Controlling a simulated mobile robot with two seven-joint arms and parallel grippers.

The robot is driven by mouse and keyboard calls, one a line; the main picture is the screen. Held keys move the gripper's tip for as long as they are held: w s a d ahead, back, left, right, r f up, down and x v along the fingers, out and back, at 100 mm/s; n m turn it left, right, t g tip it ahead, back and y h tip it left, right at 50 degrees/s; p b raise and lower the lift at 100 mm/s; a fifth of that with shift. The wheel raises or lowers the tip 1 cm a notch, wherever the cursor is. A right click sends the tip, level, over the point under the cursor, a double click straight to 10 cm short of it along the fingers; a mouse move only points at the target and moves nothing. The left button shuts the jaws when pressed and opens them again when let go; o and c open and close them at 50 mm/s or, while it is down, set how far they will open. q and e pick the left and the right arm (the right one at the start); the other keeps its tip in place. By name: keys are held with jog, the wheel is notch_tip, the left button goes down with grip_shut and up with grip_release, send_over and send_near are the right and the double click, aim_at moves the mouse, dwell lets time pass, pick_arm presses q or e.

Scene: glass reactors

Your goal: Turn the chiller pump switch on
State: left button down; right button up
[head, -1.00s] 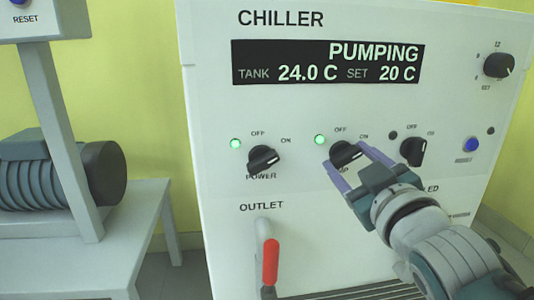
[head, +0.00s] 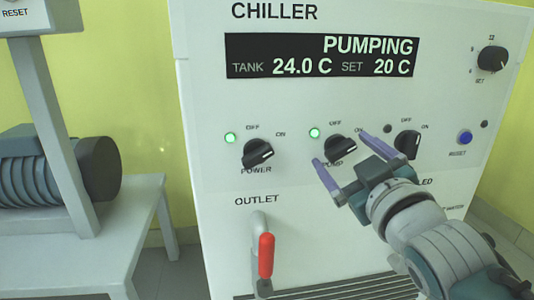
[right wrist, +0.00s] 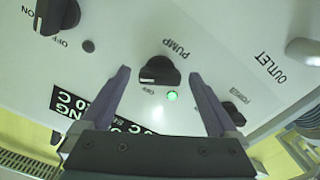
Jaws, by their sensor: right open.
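The chiller (head: 300,200) has a display (head: 322,57) that reads PUMPING, TANK 24.0 C and SET 20 C. The black pump switch (head: 340,149) is the middle of three knobs in a row, its pointer turned toward ON. The green lamp (head: 314,133) beside it is lit. My right gripper (head: 341,152) is open, with one finger on each side of the pump knob. In the right wrist view the knob (right wrist: 159,71) stands between the spread fingers, with gaps on both sides. My left gripper is not in view.
The power knob (head: 257,152) is at left with its green lamp (head: 230,138) lit. A third knob (head: 407,144) is close on the right, its lamp dark. The outlet's red-handled valve (head: 266,256) is below. A table with a motor (head: 60,170) stands at left.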

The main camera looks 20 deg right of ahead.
jog(key=p+v, duration=0.3)
jog(key=v, duration=0.6)
jog(key=shift+s, duration=0.35)
notch_tip(320, 180, up, 17)
jog(key=s+m+g+y+p, duration=0.1)
jog(key=s+m+g+p, duration=0.3)
jog(key=p, duration=1.7)
jog(key=s+a+r+n+g+y+p, duration=0.1)
jog(key=s+a+r+g+p, duration=0.2)
jog(key=s+r+p, duration=0.35)
jog(key=s+a+r+n+g+y+p, duration=0.1)
jog(key=s+a+r+g+p, duration=0.2)
jog(key=r+p, duration=0.65)
jog(key=s+a+r+n+g+y+p, duration=0.1)
jog(key=s+a+r+g+y+p, duration=0.1)
jog(key=s+r+g+p, duration=0.45)
notch_tip(320, 180, up, 35)
jog(key=w+t+p, duration=0.2)
jog(key=p, duration=3.5)
jog(key=shift+t, duration=0.35)
jog(key=shift+w+d, duration=0.1)
